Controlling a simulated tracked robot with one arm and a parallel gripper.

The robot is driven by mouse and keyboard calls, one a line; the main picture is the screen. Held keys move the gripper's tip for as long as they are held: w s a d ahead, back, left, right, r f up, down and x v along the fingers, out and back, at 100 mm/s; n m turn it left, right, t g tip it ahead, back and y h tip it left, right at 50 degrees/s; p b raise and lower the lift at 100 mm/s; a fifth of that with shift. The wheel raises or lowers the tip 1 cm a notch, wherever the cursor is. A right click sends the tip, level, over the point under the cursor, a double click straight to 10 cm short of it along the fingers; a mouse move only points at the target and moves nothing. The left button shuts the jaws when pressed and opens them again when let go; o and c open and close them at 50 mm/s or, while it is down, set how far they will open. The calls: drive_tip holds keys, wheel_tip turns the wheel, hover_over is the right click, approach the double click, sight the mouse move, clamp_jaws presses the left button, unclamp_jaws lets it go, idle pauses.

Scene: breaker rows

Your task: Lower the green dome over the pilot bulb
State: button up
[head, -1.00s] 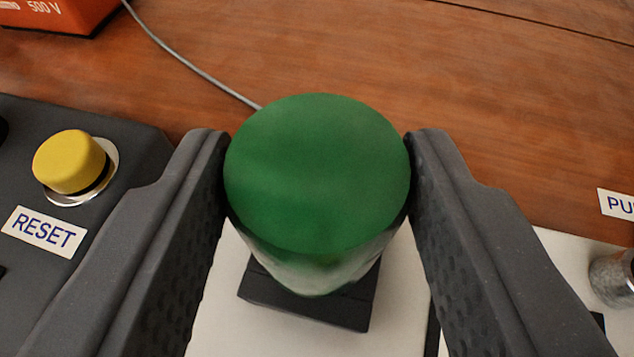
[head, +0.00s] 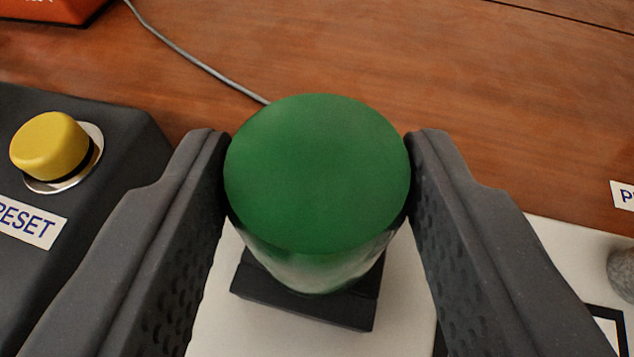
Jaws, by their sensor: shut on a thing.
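The green dome (head: 318,175) is between the two dark fingers of my gripper (head: 318,178), which is shut on it. Its flat green top faces the camera, and its lower side looks glossy and partly see-through. Below the dome is a black square base (head: 305,300) on a white panel (head: 225,315). The pilot bulb is not visible; the dome covers that spot in the view. I cannot tell whether the dome touches the base.
A dark box with a yellow button (head: 50,147) and a RESET label (head: 28,222) stands at left. A grey cable (head: 190,57) runs over the wooden table (head: 400,80). An orange box (head: 45,8) is at top left. A grey round part (head: 622,268) is at the right edge.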

drive_tip(key=shift+f, duration=0.3)
drive_tip(key=o, duration=1)
drive_tip(key=shift+o, duration=0.2)
drive_tip(key=shift+s, duration=0.1)
drive_tip(key=b+v, duration=0.3)
drive_tip(key=v, duration=1)
drive_tip(key=shift+s+b, duration=0.3)
drive_tip(key=shift+r, duration=0.1)
